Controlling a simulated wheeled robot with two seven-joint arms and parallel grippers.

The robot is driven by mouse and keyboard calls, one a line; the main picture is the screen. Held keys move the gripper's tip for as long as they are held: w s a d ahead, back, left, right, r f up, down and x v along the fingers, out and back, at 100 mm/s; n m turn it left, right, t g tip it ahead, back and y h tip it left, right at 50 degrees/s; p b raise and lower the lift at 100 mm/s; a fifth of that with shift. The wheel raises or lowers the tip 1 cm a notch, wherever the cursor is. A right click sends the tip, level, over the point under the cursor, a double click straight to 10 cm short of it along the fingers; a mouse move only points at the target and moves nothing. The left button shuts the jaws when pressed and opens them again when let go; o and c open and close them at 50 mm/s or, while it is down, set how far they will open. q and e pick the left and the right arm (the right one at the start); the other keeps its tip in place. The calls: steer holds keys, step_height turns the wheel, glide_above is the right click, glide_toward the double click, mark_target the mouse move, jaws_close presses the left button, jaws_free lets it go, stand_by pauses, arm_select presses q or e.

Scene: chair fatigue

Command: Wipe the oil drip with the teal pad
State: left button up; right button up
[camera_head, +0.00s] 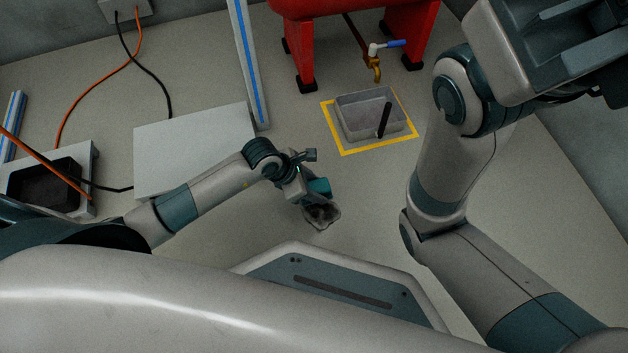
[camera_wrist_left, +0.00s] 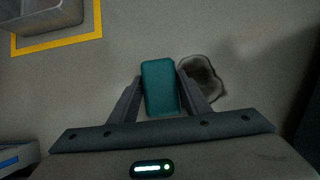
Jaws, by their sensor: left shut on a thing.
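The teal pad (camera_head: 319,187) is a small block held by my left gripper (camera_head: 316,192) low over the floor. In the left wrist view the pad (camera_wrist_left: 160,88) sits between the two fingers of the left gripper (camera_wrist_left: 160,85). The oil drip (camera_wrist_left: 204,80) is a dark, irregular-edged patch on the floor, just right of the pad in that view and partly behind the right finger. In the head view the drip (camera_head: 322,216) lies just below the pad. I cannot tell whether the pad touches the floor. My right arm is raised at the right; its fingertips do not show.
A grey drip tray (camera_head: 357,115) stands inside a yellow floor outline (camera_head: 345,150), with a dark stick-like thing in it. A red stand (camera_head: 305,55) with a tap (camera_head: 377,65) is behind. A pale flat panel (camera_head: 190,145) lies left. Floor right of the drip is clear.

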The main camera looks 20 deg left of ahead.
mark_target(319, 206)
arm_select(q)
steer(key=shift+s+d, duration=0.2)
steer(key=shift+s, duration=0.05)
stand_by(0.3)
steer(key=shift+s+d+p, duration=0.5)
steer(key=shift+s+p, duration=0.25)
steer(key=shift+s+d, duration=0.25)
steer(key=shift+s, duration=0.15)
steer(key=shift+s+d+f+p, duration=0.1)
steer(key=shift+s+f+p, duration=0.1)
steer(key=shift+p, duration=0.1)
steer(key=shift+s, duration=0.15)
steer(key=shift+s+d+r+p, duration=0.1)
steer(key=shift+s+d+p, duration=0.45)
steer(key=shift+s+p, duration=0.3)
steer(key=shift+s+d+p, duration=0.3)
steer(key=shift+s, duration=0.05)
